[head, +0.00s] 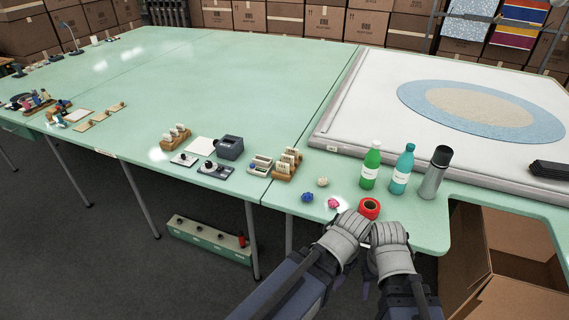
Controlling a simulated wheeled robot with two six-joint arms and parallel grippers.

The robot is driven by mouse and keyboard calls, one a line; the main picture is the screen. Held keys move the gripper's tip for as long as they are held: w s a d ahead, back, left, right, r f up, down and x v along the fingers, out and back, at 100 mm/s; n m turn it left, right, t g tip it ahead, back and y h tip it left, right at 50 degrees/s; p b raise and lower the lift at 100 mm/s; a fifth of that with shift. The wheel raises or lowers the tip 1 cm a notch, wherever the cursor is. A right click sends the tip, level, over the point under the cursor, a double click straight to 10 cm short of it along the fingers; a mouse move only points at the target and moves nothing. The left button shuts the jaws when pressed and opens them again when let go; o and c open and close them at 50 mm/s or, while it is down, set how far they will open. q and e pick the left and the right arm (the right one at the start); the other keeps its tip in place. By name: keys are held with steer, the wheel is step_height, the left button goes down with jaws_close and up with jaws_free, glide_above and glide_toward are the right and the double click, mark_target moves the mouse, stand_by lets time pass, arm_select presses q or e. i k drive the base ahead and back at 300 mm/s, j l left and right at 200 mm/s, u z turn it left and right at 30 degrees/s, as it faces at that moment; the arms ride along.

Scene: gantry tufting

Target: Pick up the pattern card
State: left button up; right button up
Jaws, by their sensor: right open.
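No single pattern card can be told for certain. Upright pale cards (291,156) stand in a wooden rack (281,176) near the table's front edge, and a smaller rack with pale cards (177,132) stands farther left. A flat white sheet (201,146) lies between them. My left gripper (345,232) is at the front table edge, right of and nearer than the racks; its fingers are not clear. My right gripper (386,240) is beside it, open, just in front of the red tape roll. Both are apart from the cards.
A red tape roll (369,208), small yarn balls (333,203), a green bottle (371,168), a teal bottle (402,172) and a grey can (434,175) stand near my grippers. A framed rug (330,130) lies behind. The green table (220,75) is clear at middle left.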

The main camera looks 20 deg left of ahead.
mark_target(289, 151)
steer(key=i+j, duration=0.35)
steer(key=i, duration=0.15)
steer(key=i+j, duration=0.4)
steer(key=i, duration=0.15)
steer(key=k+u, duration=0.05)
